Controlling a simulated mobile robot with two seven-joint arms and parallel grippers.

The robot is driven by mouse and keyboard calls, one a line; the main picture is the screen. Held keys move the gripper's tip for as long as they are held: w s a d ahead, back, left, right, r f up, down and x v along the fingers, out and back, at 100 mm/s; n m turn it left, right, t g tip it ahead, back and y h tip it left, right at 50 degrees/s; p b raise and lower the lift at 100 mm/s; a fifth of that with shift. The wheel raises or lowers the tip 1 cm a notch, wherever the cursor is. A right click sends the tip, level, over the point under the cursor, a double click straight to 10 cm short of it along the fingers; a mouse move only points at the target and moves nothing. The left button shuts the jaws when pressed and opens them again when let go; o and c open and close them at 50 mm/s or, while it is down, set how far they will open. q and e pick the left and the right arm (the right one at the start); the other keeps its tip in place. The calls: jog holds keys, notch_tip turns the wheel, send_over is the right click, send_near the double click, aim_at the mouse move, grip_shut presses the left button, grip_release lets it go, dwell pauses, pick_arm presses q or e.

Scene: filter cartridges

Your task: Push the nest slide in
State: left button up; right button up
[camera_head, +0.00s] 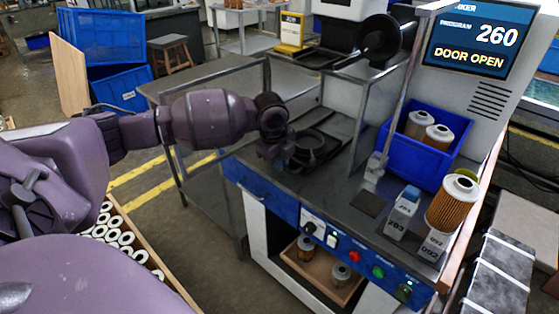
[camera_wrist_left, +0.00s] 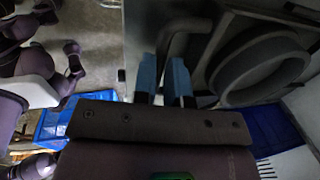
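The nest slide (camera_head: 322,146) is a dark plate with a round ring, on the grey machine top. In the left wrist view its ring (camera_wrist_left: 258,68) is on the right, and its dark bent handle (camera_wrist_left: 184,28) reaches between my fingers. My left gripper (camera_head: 279,162) is at the slide's near left side. Its two blue fingers (camera_wrist_left: 165,82) stand close on both sides of the handle bar and appear shut on it. In the head view my wrist partly hides the handle. My right gripper does not show.
The machine's screen (camera_head: 472,38) reads 260 and DOOR OPEN. A blue bin (camera_head: 419,156) with filter cartridges, a standing cartridge (camera_head: 452,206) and small labelled blocks (camera_head: 403,213) are to the right. A clear panel (camera_head: 375,100) rises beside the slide. Buttons line the front panel (camera_head: 345,245).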

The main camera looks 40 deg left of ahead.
aim_at(311, 142)
pick_arm(q)
grip_shut()
jog(key=shift+w, duration=0.3)
jog(key=w+b, duration=0.1)
jog(key=w, duration=0.3)
jog(key=w+b, duration=0.1)
jog(key=w, duration=0.3)
jog(key=w+d+b, duration=0.1)
jog(key=w+b, duration=0.1)
jog(key=w, duration=0.2)
jog(key=shift+w+f, duration=0.2)
jog(key=shift+f, duration=0.05)
jog(key=shift+w+r, duration=0.1)
jog(key=shift+w, duration=0.2)
jog(key=shift+r, duration=0.25)
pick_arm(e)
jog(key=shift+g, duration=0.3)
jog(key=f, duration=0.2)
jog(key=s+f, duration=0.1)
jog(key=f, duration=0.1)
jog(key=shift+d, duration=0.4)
